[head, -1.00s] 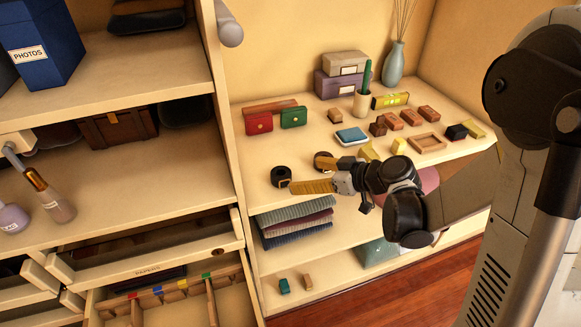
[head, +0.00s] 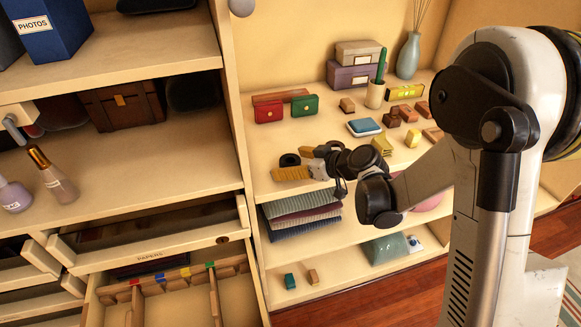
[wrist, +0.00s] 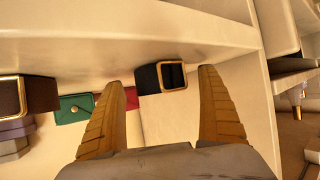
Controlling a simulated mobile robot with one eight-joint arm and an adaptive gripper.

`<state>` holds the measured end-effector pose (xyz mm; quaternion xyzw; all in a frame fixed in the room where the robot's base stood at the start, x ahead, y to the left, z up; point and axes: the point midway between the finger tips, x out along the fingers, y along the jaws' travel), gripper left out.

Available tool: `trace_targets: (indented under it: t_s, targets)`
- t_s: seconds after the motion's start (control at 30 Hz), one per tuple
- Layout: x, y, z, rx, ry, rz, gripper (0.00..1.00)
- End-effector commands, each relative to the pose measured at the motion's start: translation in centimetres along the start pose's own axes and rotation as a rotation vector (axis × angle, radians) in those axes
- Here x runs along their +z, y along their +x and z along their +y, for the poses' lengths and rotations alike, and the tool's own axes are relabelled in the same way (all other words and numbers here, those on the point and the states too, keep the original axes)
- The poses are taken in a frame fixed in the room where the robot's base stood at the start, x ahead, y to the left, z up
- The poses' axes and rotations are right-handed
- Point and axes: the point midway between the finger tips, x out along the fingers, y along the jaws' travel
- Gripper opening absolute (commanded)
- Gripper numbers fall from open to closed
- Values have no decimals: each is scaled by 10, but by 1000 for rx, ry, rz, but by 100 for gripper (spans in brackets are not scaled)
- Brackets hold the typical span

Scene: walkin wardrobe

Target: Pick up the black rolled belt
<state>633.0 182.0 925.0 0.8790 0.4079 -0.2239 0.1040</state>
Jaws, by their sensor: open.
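The black rolled belt (head: 290,160) rests on the shelf near its front left, partly hidden behind a finger of my gripper in the head view. In the wrist view the black belt (wrist: 149,78) shows its gold square buckle and appears between my two tan fingers, nearer the right one. My gripper (wrist: 162,80) is open and holds nothing. In the head view my gripper (head: 291,165) is over the shelf's front edge, right at the belt. I cannot tell whether the fingers reach past the belt or touch it.
A brown belt with a gold buckle (wrist: 28,96) lies to the left in the wrist view. Red (head: 268,111) and green (head: 304,105) wallets stand behind. A blue item (head: 364,127) and wooden blocks lie to the right. The wardrobe divider (head: 238,140) stands to the left.

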Motion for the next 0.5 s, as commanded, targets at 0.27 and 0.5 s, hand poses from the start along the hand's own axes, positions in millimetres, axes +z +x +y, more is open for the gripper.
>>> trace_targets:
  t_s: [0.27,0.5]
  targets:
    - [0,-1,0,0,0,0,26]
    - [-1,-1,0,0,0,0,25]
